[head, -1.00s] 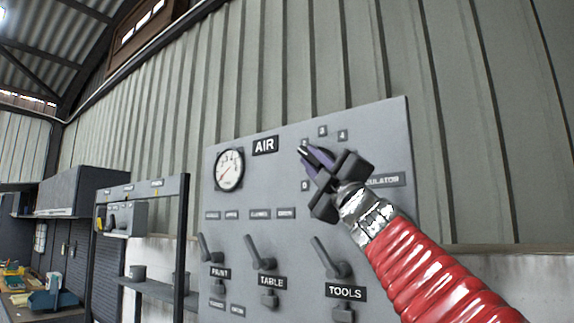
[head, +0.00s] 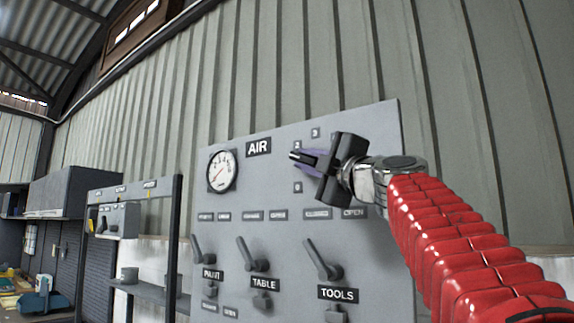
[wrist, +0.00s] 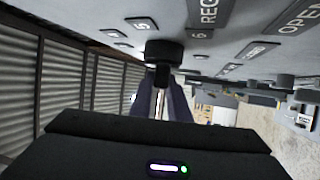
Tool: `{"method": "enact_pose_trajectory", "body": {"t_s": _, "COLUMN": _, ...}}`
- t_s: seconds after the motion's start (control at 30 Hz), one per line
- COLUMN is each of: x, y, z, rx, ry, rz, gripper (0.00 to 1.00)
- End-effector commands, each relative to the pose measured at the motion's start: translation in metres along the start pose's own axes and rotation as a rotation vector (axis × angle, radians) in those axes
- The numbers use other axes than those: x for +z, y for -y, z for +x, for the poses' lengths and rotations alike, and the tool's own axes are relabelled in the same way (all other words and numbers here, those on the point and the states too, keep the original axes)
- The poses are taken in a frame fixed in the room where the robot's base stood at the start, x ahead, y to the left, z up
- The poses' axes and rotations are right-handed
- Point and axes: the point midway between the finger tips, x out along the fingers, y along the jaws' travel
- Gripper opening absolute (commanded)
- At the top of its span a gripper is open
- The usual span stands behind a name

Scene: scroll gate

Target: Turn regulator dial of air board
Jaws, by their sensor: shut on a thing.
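The grey air board (head: 215,255) stands tilted in the head view, with an AIR label and a round white gauge (head: 222,170). My gripper (head: 312,160) is at the regulator dial at the board's upper right, its purple fingers pointing left. It hides most of the dial; a dark piece with a white mark (head: 298,157) shows at the fingertips. In the wrist view the black dial (wrist: 164,52) stands out from the board at the ends of my gripper's fingers (wrist: 163,88), which are shut on it. Scale numbers show around it.
Below are three levers labelled PAINT (head: 203,251), TABLE (head: 249,256) and TOOLS (head: 324,262). A dark shelf frame (head: 177,240) and a workbench (head: 25,303) stand to the left. A corrugated wall (head: 480,130) is behind the board.

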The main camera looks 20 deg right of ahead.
Motion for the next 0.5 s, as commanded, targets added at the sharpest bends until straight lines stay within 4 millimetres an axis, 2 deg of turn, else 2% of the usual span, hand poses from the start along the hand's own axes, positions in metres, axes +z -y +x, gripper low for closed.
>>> {"method": "enact_pose_trajectory", "body": {"t_s": 0.03, "x": 0.0007, "y": 0.0054, "z": 0.0019, "rx": -0.024, "ry": -0.005, "rz": -0.004, "gripper": 0.00}}
{"method": "enact_pose_trajectory", "body": {"t_s": 0.5, "x": 0.0009, "y": 0.0036, "z": 0.0019, "rx": -0.150, "ry": -0.004, "rz": -0.058, "gripper": 0.00}}
